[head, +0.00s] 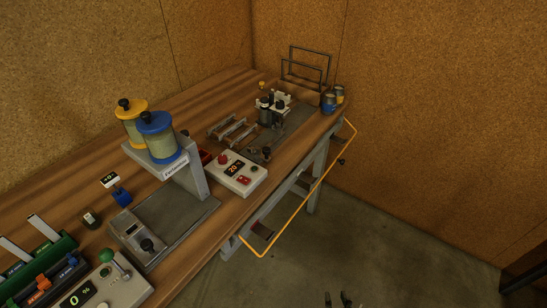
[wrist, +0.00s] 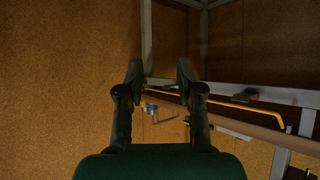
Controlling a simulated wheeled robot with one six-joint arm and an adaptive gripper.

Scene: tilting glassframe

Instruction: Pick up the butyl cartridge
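Two small grey canisters stand at the far right corner of the bench, one with a blue band (head: 328,103) and one with a yellow band (head: 339,95). No readable label tells me whether either is the butyl cartridge. Small blue and yellow shapes (wrist: 150,107) show beyond the fingers in the wrist view, possibly the same canisters. My gripper (wrist: 157,72) is open and empty, its two dark fingers apart.
The wooden bench (head: 190,262) carries a blue- and yellow-lidded hopper stand (head: 195,180), a control box (head: 238,175), a dark-and-white device (head: 266,110) and upright frames (head: 306,65). An orange rail (head: 308,200) runs along its front. The floor (head: 390,230) at right is clear.

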